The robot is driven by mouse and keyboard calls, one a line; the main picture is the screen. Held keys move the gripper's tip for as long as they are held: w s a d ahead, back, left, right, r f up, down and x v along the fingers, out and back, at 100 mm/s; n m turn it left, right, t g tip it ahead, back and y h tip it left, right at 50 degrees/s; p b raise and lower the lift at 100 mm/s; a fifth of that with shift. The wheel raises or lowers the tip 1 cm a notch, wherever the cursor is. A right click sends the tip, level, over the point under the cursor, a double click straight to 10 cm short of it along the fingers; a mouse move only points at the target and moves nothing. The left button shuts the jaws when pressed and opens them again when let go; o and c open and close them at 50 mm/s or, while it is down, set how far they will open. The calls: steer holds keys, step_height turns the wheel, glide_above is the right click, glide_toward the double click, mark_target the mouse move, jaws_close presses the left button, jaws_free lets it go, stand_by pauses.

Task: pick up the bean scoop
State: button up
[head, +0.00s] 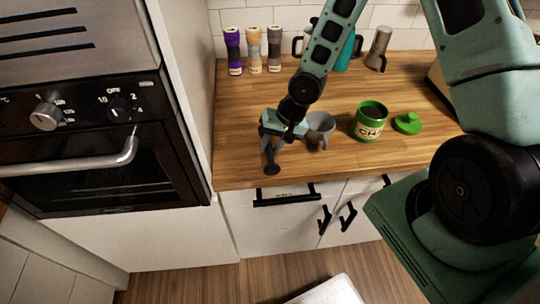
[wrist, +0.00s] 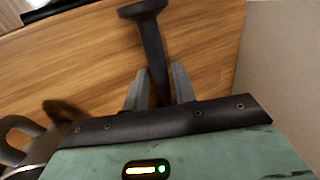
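The bean scoop (wrist: 152,45) is dark, with a long handle and a rounded end. In the wrist view its handle runs between the two grey fingers of my gripper (wrist: 160,75) and fills the narrow gap between them. In the head view my gripper (head: 271,148) points down over the front left of the counter, and the scoop's round dark end (head: 272,170) shows just below the fingers. Whether the scoop touches the wood is unclear. The far end of its handle is hidden by my gripper.
On the wooden counter (head: 235,165), a grey cup (head: 320,128) stands close right of my gripper. Beyond it are a green canister (head: 370,122) and its green lid (head: 408,123). Several bottles (head: 254,50) line the back wall. A tall panel (head: 185,80) and oven (head: 90,150) bound the left.

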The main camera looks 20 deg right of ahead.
steer(key=shift+c, duration=0.4)
jaws_close()
steer(key=shift+r, duration=0.1)
step_height(320, 180, up, 10)
steer(key=shift+p, duration=0.3)
